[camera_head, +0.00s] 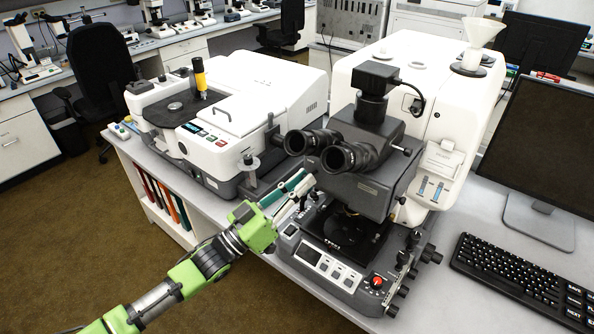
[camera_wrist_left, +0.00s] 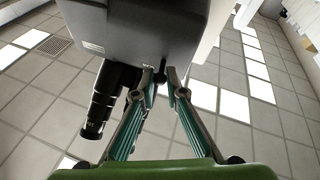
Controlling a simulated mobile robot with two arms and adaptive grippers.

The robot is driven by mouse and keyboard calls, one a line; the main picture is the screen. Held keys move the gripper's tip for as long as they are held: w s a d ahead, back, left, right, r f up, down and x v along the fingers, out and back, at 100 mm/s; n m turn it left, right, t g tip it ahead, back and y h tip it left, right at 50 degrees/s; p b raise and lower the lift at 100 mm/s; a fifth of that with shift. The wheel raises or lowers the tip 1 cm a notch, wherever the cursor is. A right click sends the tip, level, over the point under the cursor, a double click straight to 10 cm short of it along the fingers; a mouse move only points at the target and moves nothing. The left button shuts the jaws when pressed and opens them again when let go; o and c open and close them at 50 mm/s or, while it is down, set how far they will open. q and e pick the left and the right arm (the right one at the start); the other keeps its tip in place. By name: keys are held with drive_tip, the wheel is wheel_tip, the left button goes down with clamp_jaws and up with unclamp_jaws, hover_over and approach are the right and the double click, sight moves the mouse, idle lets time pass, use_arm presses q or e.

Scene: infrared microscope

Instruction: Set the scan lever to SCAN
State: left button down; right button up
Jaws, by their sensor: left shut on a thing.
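The infrared microscope (camera_head: 372,175) has a dark head with twin eyepieces (camera_head: 338,155) in front of a white body. My left gripper (camera_head: 308,183) reaches up from the lower left, with its fingertips at the left side of the dark head, just below the eyepieces. In the left wrist view, the gripper (camera_wrist_left: 166,78) has its fingertips close together at the edge of the dark housing (camera_wrist_left: 135,30). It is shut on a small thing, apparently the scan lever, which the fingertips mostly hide. The lever's position and any SCAN marking cannot be read. My right gripper is not in view.
A white instrument (camera_head: 255,90) with a yellow-topped part stands left of the microscope. The microscope's base has a control panel (camera_head: 325,262) and a red knob (camera_head: 377,281). A keyboard (camera_head: 515,275) and monitor (camera_head: 540,140) are at right. Floor is free at lower left.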

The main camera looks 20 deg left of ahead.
use_arm(q)
drive_tip(key=shift+s+d+n+t+y+p, duration=0.15)
drive_tip(key=shift+d+n+t+y+p, duration=0.5)
drive_tip(key=shift+y, duration=1.3)
drive_tip(key=shift+s+d+n+t+y+p, duration=0.15)
drive_tip(key=shift+d+n+t+y, duration=0.5)
drive_tip(key=shift+n+y, duration=1.05)
drive_tip(key=shift+s+d+n+t+y+p, duration=0.15)
drive_tip(key=shift+d+n+t+y+p, duration=0.45)
drive_tip(key=shift+y, duration=1.55)
drive_tip(key=shift+n, duration=0.35)
drive_tip(key=c, duration=2.3)
unclamp_jaws()
drive_tip(key=shift+d, duration=0.1)
drive_tip(key=v, duration=1.2)
drive_tip(key=shift+d, duration=0.1)
